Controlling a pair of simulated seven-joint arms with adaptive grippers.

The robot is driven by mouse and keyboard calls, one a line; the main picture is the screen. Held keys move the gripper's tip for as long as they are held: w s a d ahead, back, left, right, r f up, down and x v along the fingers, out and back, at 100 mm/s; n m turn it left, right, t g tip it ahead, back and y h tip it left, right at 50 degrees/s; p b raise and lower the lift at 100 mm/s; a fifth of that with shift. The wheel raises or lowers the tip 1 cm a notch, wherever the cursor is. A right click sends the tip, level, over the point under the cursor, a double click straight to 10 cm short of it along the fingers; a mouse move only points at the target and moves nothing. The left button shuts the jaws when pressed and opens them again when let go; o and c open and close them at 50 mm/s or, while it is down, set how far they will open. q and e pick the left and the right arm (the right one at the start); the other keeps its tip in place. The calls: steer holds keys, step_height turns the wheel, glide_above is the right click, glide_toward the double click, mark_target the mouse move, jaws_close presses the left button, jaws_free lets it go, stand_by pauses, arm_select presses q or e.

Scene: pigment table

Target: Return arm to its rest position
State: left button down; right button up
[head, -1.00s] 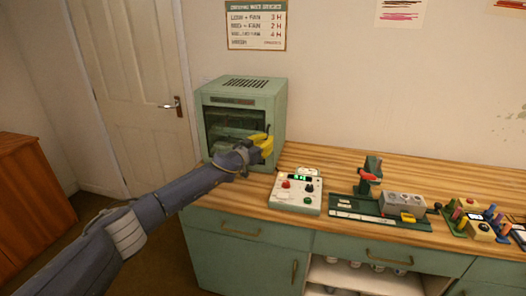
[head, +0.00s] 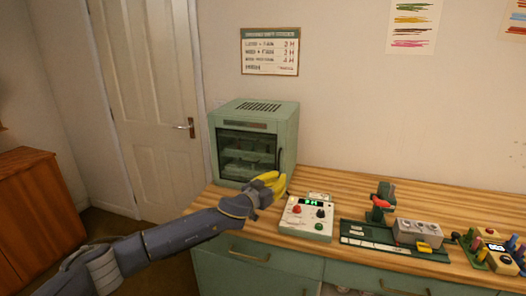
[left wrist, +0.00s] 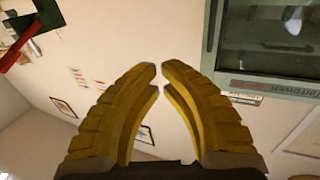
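My left arm comes in from the lower left in the head view. The oven's front also shows at the upper right of that view (left wrist: 280,88). The oven's glass door looks closed, with dim racks behind it. My right gripper is not in view.
A white control box (head: 307,229) with a lit green display stands right of the left gripper. Further right on the wooden counter (head: 345,190) are a green rig with a red part (head: 381,203) and a grey block (head: 417,231). Green cabinets (head: 235,275) lie below.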

arm_select(q)
steer(key=s+a+f+n+t+y, duration=0.2)
steer(key=s+f+y, duration=0.1)
steer(key=s+f, duration=0.75)
steer(key=s+a+f+n+g+y, duration=0.1)
steer(key=s+a+f+g+y, duration=0.1)
steer(key=s+a+f+y, duration=0.8)
steer(key=s+a+f+m+g+y, duration=0.1)
steer(key=s+a+f+g+y, duration=0.2)
steer(key=s+a, duration=1.15)
steer(key=s+a+f+m+g+y, duration=0.1)
steer(key=s+a+f+g, duration=0.3)
steer(key=s+a, duration=1.1)
steer(key=s+d+f+g+h, duration=0.1)
steer(key=s+d+f+h, duration=0.15)
steer(key=f, duration=1.35)
steer(key=s+d+f+g+h, duration=0.15)
steer(key=d+f, duration=0.25)
steer(key=f, duration=1.2)
steer(key=s+f+n+g+h, duration=0.1)
steer(key=s+f+n+g, duration=0.1)
steer(key=s+f, duration=1.9)
steer(key=shift+s+a+n, duration=0.15)
steer(key=shift+s+n, duration=0.35)
steer(key=shift+n, duration=0.3)
